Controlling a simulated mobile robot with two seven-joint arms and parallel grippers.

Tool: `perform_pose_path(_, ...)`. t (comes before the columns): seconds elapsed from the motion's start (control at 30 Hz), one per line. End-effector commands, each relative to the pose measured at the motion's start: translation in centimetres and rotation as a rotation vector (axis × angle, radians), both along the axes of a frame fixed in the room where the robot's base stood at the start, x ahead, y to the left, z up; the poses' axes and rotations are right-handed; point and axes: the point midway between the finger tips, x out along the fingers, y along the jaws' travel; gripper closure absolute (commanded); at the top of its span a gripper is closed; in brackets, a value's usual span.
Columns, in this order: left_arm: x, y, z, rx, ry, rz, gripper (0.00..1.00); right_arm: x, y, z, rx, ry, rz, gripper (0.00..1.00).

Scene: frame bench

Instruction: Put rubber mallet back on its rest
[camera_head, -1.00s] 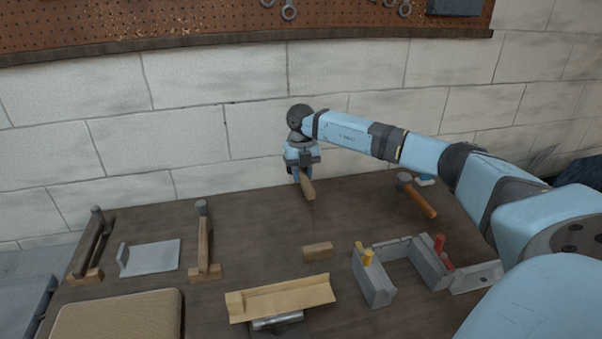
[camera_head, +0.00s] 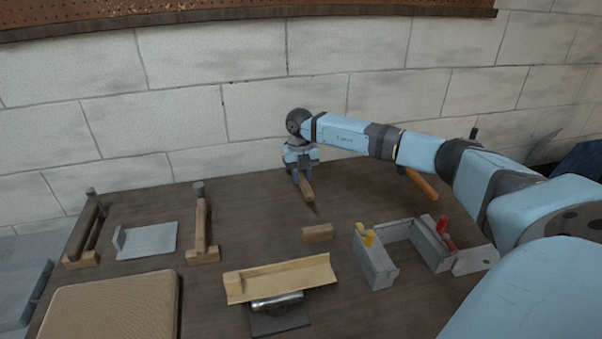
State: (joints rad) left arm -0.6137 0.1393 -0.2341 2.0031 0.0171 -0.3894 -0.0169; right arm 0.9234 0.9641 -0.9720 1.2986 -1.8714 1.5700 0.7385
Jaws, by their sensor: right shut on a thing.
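At the left, a dark-headed tool (camera_head: 201,225) with a wooden handle stands at a wooden block (camera_head: 203,256). A similar dark piece (camera_head: 85,228) stands at another wooden block (camera_head: 81,260). My left gripper is out of view.
A small wooden block (camera_head: 317,233) lies at mid-bench. A grey fixture (camera_head: 376,268) with yellow and red pegs stands at the right. A tan tray (camera_head: 280,279), grey plate (camera_head: 148,240) and woven mat (camera_head: 110,305) occupy the front and left. The back middle bench (camera_head: 250,205) is clear.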

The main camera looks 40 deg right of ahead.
Motion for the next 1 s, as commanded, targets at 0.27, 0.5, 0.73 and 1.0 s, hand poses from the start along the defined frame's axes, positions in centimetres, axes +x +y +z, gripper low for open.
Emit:
perform_pose_path(0.27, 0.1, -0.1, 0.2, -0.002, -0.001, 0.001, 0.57, 0.0, 0.0, 0.1, 0.000, -0.001, 0.000, 1.00)
perform_pose_path(0.5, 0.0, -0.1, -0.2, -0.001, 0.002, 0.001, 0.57, 0.0, 0.0, -0.3, 0.000, -0.001, 0.000, 1.00)
perform_pose_path(0.73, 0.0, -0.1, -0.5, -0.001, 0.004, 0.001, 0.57, 0.0, 0.0, -0.8, 0.000, -0.001, 0.000, 1.00)
perform_pose_path(1.0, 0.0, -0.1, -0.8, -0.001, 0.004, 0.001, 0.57, 0.0, 0.0, -1.3, 0.000, -0.001, 0.000, 1.00)
